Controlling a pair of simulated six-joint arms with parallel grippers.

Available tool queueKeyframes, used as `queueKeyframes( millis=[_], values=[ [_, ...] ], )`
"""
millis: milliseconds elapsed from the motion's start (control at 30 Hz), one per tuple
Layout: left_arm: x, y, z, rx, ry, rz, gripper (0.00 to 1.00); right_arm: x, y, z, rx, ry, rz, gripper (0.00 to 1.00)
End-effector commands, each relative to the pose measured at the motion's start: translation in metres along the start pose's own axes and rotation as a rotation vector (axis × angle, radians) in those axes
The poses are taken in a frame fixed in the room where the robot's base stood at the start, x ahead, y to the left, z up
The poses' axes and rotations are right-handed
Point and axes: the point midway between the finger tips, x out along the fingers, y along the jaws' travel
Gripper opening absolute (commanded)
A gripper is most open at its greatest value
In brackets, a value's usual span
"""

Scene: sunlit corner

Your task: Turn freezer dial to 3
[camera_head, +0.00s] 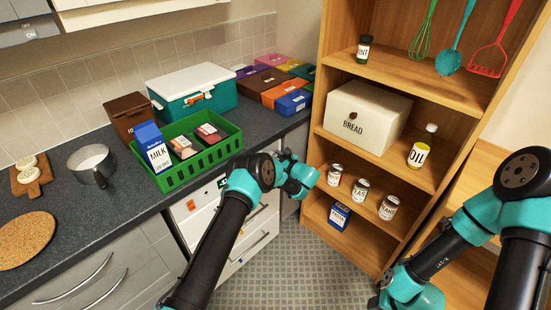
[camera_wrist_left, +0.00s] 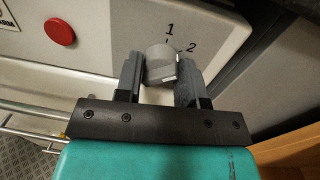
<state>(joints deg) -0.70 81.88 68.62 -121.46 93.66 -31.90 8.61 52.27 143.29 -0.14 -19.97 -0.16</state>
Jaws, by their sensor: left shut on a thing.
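My left gripper (camera_wrist_left: 161,78) is shut on the dial, one dark finger at each side. A pale mark shows on the dial's lower right, but I cannot tell its exact setting. In the head view my left arm hides the dial and the fingertips in front of the white freezer (camera_head: 233,245). My right arm is at the lower right; its gripper is out of view.
A red round button (camera_wrist_left: 60,31) is left of the dial. Above the freezer, the dark counter (camera_head: 125,205) holds a green basket (camera_head: 205,160) and a teal box (camera_head: 205,95). A wooden shelf unit (camera_head: 325,205) stands to the right.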

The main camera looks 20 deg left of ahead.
Motion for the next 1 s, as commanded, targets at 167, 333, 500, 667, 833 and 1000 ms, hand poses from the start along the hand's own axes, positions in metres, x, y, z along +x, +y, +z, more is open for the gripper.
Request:
queueKeyframes(
  millis=[167,333,500,667,833,1000],
  values=[
    [-0.0001,-0.0009,0.0011,0.066,-0.006,-0.002,0.12,0.0000,0.0000,0.0000,0.000,0.000,0.000,0.43],
    [-0.0001,-0.0007,0.0011,0.184,-0.014,-0.003,0.12,0.0000,0.0000,0.0000,0.000,0.000,0.000,0.43],
    [-0.0001,-0.0004,0.0010,0.329,-0.023,-0.004,0.12,0.0000,0.0000,0.0000,0.000,0.000,0.000,0.43],
    [0.0000,-0.0001,0.0009,0.476,-0.031,-0.004,0.12,0.0000,0.0000,0.0000,0.000,0.000,0.000,0.43],
    [0.0000,0.0001,0.0009,0.619,-0.041,-0.006,0.12,0.0000,0.0000,0.0000,0.000,0.000,0.000,0.43],
    [0.0001,0.0003,0.0009,0.731,-0.048,-0.007,0.12,0.0000,0.0000,0.0000,0.000,0.000,0.000,0.43]
  ],
)
